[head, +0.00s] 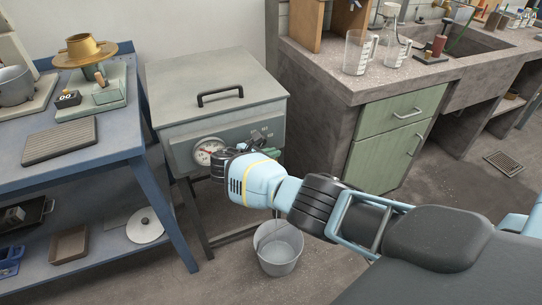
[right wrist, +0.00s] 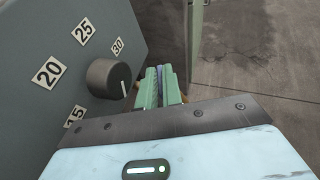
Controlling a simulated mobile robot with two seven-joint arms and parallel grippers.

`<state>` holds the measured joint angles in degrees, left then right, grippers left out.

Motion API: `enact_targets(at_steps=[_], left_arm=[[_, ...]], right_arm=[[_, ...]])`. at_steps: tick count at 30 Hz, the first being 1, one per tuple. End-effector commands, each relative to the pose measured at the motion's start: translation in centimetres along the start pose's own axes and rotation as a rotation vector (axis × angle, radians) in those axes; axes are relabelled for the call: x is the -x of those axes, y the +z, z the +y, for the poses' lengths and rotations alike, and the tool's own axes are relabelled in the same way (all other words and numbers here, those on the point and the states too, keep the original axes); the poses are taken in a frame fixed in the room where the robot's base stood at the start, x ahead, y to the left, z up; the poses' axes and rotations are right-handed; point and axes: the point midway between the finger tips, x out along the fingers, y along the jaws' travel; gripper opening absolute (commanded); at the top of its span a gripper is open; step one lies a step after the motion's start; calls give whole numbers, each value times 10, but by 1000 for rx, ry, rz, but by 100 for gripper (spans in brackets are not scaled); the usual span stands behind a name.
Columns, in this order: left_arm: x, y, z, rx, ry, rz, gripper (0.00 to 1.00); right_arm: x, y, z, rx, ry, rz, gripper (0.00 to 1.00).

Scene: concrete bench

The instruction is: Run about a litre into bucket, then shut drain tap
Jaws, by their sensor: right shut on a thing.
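A grey metal bucket (head: 280,262) stands on the floor below the front of a grey lidded tank (head: 215,85). I cannot tell whether there is water in it, and no stream shows. My right gripper (head: 228,160) is at the tank's front, above and left of the bucket. In the right wrist view its green-padded fingers (right wrist: 162,88) are closed together on a thin bluish piece (right wrist: 161,72), apparently the drain tap's handle. The rest of the tap is hidden by the gripper. My left gripper is out of view.
A blue bench (head: 140,140) stands left; a concrete counter (head: 330,75) with a jug (head: 357,52) stands right. Open floor lies right of the bucket.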

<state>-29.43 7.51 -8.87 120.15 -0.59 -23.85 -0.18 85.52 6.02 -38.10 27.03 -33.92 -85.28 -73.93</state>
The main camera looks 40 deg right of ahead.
Motion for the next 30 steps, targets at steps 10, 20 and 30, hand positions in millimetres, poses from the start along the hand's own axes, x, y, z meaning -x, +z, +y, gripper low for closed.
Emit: enact_targets(at_steps=[10, 20, 30], left_arm=[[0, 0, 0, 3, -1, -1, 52], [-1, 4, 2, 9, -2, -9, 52], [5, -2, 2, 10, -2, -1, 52]], right_arm=[[0, 0, 0, -1, -3, -1, 0], [0, 0, 0, -1, -2, -1, 29], [21, 2, 1, -2, 1, 0, 29]])
